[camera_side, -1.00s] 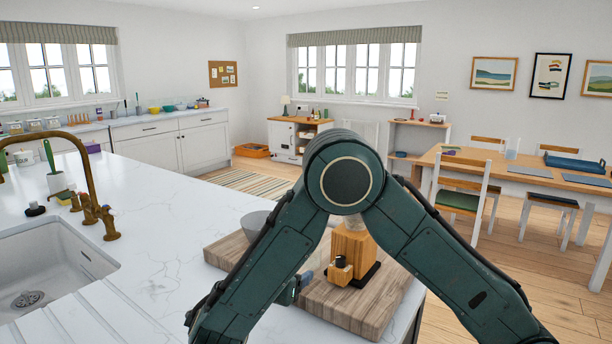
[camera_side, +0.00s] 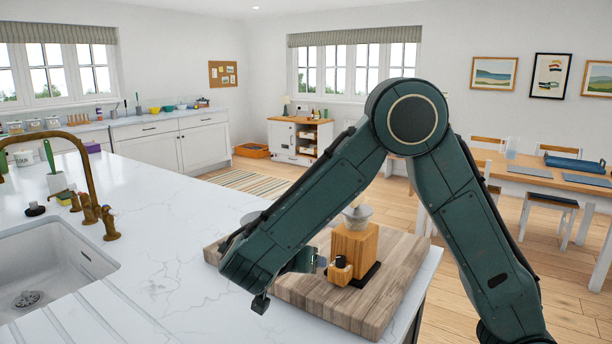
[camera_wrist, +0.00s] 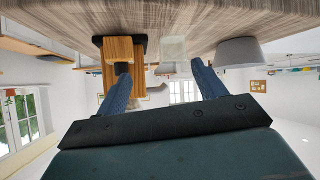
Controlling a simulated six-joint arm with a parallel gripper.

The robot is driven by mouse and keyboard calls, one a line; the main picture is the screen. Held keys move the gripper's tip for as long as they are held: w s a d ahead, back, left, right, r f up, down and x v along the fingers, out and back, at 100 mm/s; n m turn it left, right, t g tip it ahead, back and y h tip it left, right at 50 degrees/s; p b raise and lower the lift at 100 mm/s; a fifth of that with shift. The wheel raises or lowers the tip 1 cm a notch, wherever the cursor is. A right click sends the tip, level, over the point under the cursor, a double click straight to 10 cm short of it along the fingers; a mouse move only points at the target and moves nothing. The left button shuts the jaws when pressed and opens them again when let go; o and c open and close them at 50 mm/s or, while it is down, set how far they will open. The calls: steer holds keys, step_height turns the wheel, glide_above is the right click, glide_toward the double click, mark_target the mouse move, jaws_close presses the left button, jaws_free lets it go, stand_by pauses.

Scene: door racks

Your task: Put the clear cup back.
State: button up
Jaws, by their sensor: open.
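In the wrist view, which is upside down, a pale see-through shape that looks like the clear cup (camera_wrist: 173,48) stands on the wooden board (camera_wrist: 60,20), ahead of the gap between my fingers. My gripper (camera_wrist: 163,77) is open, with its two blue fingers apart and nothing seen between their tips. In the side view my gripper (camera_side: 312,262) is low over the board (camera_side: 365,312), left of a wooden grinder-like block (camera_side: 355,240). I cannot make out the cup clearly there. The block stands on a dark base and has a pale funnel-shaped top.
A grey bowl (camera_wrist: 238,52) stands on the board beside the cup; my arm mostly covers it in the side view. The wooden block (camera_wrist: 125,52) is close to one finger. The sink (camera_side: 55,265) and brass tap (camera_side: 95,205) are left. The white worktop (camera_side: 170,240) between is clear.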

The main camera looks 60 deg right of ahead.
steer(key=s+r+n+t+y, duration=0.1)
steer(key=s+r+n+y, duration=0.2)
steer(key=s, duration=0.4)
steer(key=s+a+r+n+t+y, duration=0.1)
steer(key=s+r+n+y, duration=0.2)
steer(key=s+n, duration=0.3)
steer(key=s+a+r+n+t+y, duration=0.1)
steer(key=s+r+n+y, duration=0.2)
steer(key=s, duration=0.5)
steer(key=shift+n+t+y, duration=0.3)
steer(key=shift+n+y, duration=0.6)
steer(key=shift+n, duration=0.2)
steer(key=shift+o, duration=0.4)
steer(key=w+d+r+n+g+h, duration=0.1)
steer(key=w+d+r+n+g, duration=0.15)
steer(key=w, duration=0.45)
steer(key=w+d+r+n+g+h, duration=0.1)
steer(key=w+d+r+n, duration=0.25)
steer(key=w, duration=0.35)
steer(key=w+d+f+n+g, duration=0.1)
steer(key=w+d+f+n, duration=0.1)
steer(key=w, duration=0.4)
steer(key=w+d+f+n+g, duration=0.2)
steer(key=w+d+f+n, duration=0.1)
steer(key=w, duration=0.3)
steer(key=shift+w+d+f+n, duration=0.3)
steer(key=shift+w+d+f, duration=0.05)
steer(key=shift+w, duration=0.05)
